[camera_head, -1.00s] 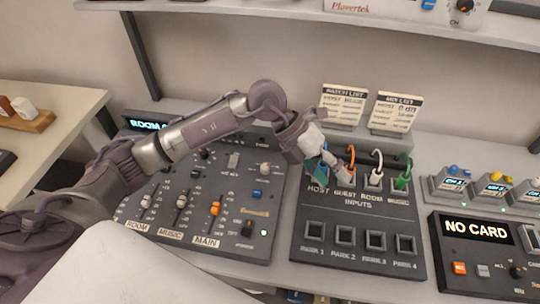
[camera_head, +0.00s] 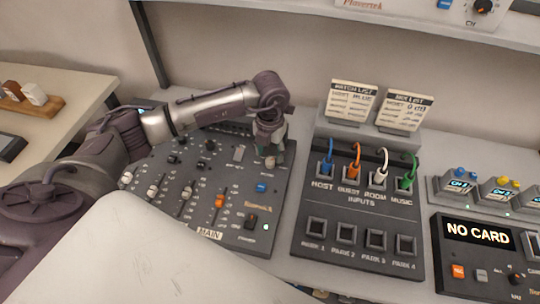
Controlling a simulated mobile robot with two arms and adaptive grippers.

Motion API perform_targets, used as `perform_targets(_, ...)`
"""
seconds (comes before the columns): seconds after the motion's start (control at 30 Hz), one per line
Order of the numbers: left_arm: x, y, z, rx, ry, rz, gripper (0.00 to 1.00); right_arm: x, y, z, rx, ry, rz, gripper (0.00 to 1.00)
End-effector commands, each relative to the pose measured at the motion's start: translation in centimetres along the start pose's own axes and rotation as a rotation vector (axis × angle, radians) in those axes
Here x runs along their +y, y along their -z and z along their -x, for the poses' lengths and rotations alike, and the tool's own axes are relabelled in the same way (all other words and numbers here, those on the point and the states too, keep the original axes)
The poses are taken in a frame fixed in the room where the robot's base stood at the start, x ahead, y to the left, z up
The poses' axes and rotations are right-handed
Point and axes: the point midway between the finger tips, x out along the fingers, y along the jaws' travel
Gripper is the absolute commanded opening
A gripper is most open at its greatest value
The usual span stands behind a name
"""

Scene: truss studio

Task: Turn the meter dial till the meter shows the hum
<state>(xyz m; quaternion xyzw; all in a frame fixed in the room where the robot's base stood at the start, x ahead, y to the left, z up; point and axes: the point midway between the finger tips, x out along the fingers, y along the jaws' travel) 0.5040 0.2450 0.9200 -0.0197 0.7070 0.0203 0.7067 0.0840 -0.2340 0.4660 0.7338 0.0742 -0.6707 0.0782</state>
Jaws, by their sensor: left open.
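My left gripper (camera_head: 270,157) points down over the upper right of the dark mixer panel (camera_head: 272,207). It is open, with its fingertips at a small pale knob (camera_head: 271,163), which I take to be the meter dial. The fingers partly cover the knob; I cannot tell if they touch it. The meter's display at the back left of the mixer is almost wholly hidden behind my left arm, so its reading cannot be seen. My right gripper is not in view.
The patch panel (camera_head: 298,226) right of the mixer has blue, orange, white and green plugs in its upper sockets; the PARK sockets are empty. Two list cards (camera_head: 352,103) stand behind it. A unit reading NO CARD (camera_head: 477,232) is at far right. A shelf (camera_head: 430,27) runs above.

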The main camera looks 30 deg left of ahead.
Motion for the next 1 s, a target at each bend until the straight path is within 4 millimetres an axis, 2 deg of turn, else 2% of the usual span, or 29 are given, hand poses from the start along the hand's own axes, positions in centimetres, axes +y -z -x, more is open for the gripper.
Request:
perform_targets(0.1, 0.0, 0.1, -1.8, 0.004, 0.000, 0.001, 0.54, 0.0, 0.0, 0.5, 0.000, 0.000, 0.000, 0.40)
perform_targets(0.23, 0.0, 0.0, -3.0, 0.002, 0.001, 0.000, 0.54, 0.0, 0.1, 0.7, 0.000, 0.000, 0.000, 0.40)
perform_targets(0.6, -0.1, 0.0, -3.6, 0.000, 0.001, -0.001, 0.54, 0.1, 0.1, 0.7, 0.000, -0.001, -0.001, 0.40)
perform_targets(0.9, 0.0, 0.0, -3.5, 0.000, 0.001, -0.001, 0.04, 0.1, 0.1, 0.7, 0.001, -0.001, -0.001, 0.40)
perform_targets(0.93, -0.1, 0.0, -3.5, 0.000, 0.001, -0.001, 0.00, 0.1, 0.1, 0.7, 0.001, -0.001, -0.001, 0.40)
perform_targets(1.0, 0.0, 0.0, -3.5, 0.000, 0.001, -0.001, 0.00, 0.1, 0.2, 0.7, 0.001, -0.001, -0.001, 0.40)
